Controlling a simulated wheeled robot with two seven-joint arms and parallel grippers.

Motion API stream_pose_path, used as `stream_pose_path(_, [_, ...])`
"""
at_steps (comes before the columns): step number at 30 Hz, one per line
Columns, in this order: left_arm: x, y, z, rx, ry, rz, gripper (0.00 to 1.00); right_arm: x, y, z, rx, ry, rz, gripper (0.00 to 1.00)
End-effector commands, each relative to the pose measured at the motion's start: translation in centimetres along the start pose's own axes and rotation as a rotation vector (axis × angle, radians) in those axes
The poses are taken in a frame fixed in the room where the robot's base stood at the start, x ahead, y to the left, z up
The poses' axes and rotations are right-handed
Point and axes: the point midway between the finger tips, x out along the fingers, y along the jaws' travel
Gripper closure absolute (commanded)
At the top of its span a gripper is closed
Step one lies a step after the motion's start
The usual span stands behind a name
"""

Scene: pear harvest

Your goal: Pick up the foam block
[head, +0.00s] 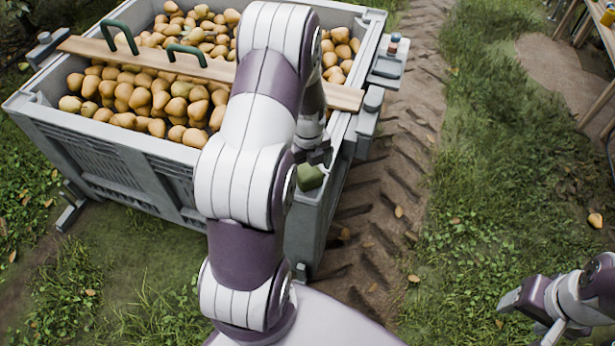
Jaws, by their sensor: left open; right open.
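A small olive-green block (310,177), which looks like the foam block, is at the near right corner of the grey bin (110,138). My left gripper (318,157) is right at the block's upper edge, open, and partly hidden by my own arm. I cannot tell whether its fingers touch the block or stand around it. My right gripper (528,316) is low at the right, over the grass, open and away from the block.
The bin is full of pears (150,92). A wooden plank (150,60) with two green handles lies across it. A small grey shelf (388,62) with small items is on the bin's right side. A dirt track and open grass lie to the right. Wooden legs stand at top right.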

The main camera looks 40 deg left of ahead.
Motion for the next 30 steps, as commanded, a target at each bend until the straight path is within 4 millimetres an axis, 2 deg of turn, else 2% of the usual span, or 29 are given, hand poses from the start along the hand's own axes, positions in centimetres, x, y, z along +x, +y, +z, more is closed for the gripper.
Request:
stream_pose_path(1, [1.5, 0.0, 0.0, 0.000, 0.002, 0.002, 0.04, 0.8, 0.0, 0.1, 0.000, 0.000, 0.000, 0.39])
stream_pose_path(4, [3.0, 0.0, 0.0, 0.000, -0.001, 0.001, 0.04, 1.1, 0.0, 0.1, 0.000, -0.001, 0.000, 0.39])
stream_pose_path(10, [3.0, 0.0, 0.0, -0.001, -0.003, 0.000, 0.04, 0.9, 0.0, 0.1, 0.000, 0.000, 0.000, 0.39])
stream_pose_path(11, [3.0, 0.0, 0.0, -0.001, -0.003, 0.000, 0.11, 0.9, 0.0, 0.1, 0.000, 0.000, 0.000, 0.39])
stream_pose_path(15, [3.0, 0.0, 0.0, -0.001, -0.003, 0.000, 0.56, 0.9, 0.0, 0.1, 0.000, 0.000, 0.000, 0.39])
stream_pose_path(17, [3.0, 0.0, 0.0, -0.001, -0.003, 0.000, 0.59, 0.9, 0.0, 0.1, 0.000, 0.000, 0.000, 0.39])
stream_pose_path(18, [3.0, 0.0, 0.0, -0.001, -0.003, 0.000, 0.64, 0.9, 0.0, 0.1, 0.000, 0.000, 0.000, 0.39])
stream_pose_path(25, [2.7, 0.0, 0.0, -0.001, -0.003, 0.000, 0.64, 0.8, 0.0, 0.1, 0.000, 0.000, 0.000, 0.39])
stream_pose_path(30, [0.8, -0.1, 0.1, 0.000, -0.004, -0.002, 0.64, 0.1, 0.0, 0.0, 0.000, 0.000, 0.000, 0.39])
